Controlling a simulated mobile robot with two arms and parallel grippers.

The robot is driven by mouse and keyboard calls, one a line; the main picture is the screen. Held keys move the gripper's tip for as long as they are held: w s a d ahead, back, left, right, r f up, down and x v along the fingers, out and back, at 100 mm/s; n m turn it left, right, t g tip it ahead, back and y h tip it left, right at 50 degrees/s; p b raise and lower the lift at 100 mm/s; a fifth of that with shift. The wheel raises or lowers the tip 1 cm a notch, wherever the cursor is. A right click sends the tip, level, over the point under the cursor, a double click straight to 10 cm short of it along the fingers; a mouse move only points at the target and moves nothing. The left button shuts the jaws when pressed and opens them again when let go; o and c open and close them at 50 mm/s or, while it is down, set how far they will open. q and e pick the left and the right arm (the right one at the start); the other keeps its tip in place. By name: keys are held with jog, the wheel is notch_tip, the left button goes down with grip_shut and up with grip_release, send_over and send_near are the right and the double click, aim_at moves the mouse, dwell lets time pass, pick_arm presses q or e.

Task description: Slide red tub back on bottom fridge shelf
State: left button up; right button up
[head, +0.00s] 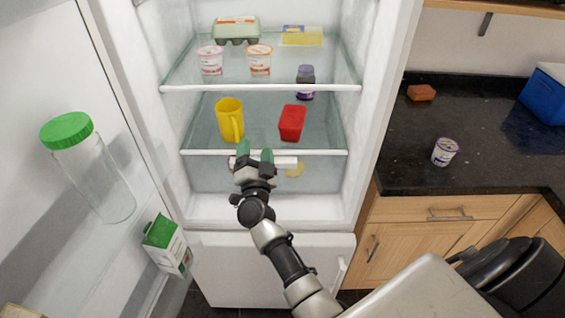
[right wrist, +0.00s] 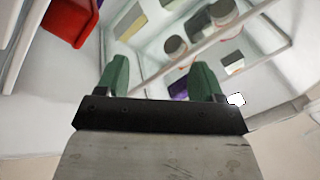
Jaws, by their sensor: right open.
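The red tub (head: 292,123) stands on the lower glass shelf (head: 205,152) of the open fridge, towards its right side, close to the front edge. It also shows in the right wrist view (right wrist: 68,20), at the top left, outside the jaws. My right gripper (head: 255,152) is in front of that shelf's edge, left of the tub and nearer to me. Its green fingertips are apart with nothing held between them, as the right wrist view shows (right wrist: 160,82). My left gripper is not in view.
A yellow mug (head: 229,121) stands left of the tub, and a dark purple jar (head: 305,80) stands behind it. The upper shelf (head: 200,87) holds two cups, an egg carton and a yellow pack. The open door with a green-lidded jar (head: 95,170) is on the left.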

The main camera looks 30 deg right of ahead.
jog(key=o, duration=0.6)
jog(key=w+a+n+t+y+b, duration=0.1)
jog(key=n+y, duration=0.2)
jog(key=n, duration=0.3)
jog(key=w+a+n+y+b, duration=0.1)
jog(key=a+n+y, duration=0.1)
jog(key=n, duration=0.4)
jog(key=a+n+t+y+b, duration=0.1)
jog(key=n+y+b, duration=0.1)
jog(key=n, duration=0.4)
jog(key=shift+w+a+f+n+t+y, duration=0.1)
jog(key=shift+w+a+n+t+y, duration=0.25)
jog(key=shift+y, duration=0.45)
jog(key=shift+c, duration=0.2)
jog(key=n+g+h+b, duration=0.9)
jog(key=n+h+b, duration=0.15)
jog(key=n, duration=1.25)
send_near(289, 131)
jog(key=shift+w+d+f+p, duration=0.1)
jog(key=shift+d+f+p, duration=0.15)
jog(key=shift+p, duration=0.15)
jog(key=shift+t, duration=0.25)
jog(key=x, duration=1)
jog(key=shift+w+d+b, duration=0.25)
jog(key=shift+w+b, duration=0.05)
jog(key=shift+b, duration=0.05)
jog(key=shift+c, duration=0.3)
